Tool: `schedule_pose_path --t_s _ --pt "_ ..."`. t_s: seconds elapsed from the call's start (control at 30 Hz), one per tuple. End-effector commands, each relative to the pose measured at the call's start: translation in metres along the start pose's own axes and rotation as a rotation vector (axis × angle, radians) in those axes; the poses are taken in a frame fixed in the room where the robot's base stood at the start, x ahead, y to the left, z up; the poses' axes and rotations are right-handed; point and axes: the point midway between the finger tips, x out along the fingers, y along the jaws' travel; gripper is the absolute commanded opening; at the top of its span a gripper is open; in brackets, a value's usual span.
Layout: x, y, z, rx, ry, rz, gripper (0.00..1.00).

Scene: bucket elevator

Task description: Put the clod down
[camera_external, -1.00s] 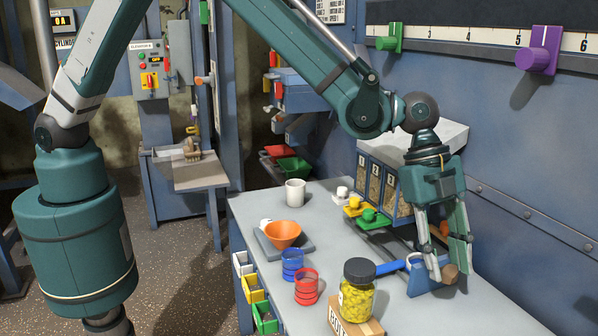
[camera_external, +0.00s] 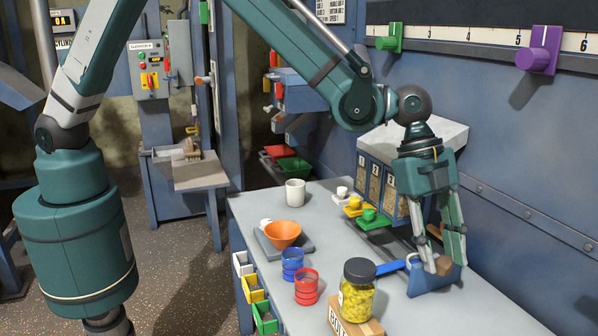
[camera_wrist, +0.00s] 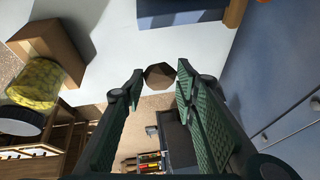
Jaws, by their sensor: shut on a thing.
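The clod (camera_external: 444,266) is a small brown faceted lump. My gripper (camera_external: 440,264) points down over the right part of the grey bench and is shut on the clod. In the wrist view the clod (camera_wrist: 158,76) sits between the two fingertips, seen against the bench top and its edge. I cannot tell whether the clod touches the scoop.
A jar of yellow pieces (camera_external: 357,290) stands on a cardboard box (camera_external: 352,320) left of my gripper. Red (camera_external: 306,287) and blue (camera_external: 292,265) cups, an orange bowl (camera_external: 283,233) and a white mug (camera_external: 295,192) stand farther left. Numbered bins (camera_external: 375,185) stand behind.

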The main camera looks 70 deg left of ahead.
Motion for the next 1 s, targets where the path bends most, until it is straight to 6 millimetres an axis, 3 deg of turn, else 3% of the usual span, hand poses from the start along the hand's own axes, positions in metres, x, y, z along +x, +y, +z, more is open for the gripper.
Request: schedule_pose_path --t_s 1.0 --pt "-0.156 0.058 0.07 -0.091 -0.014 -0.038 0.18"
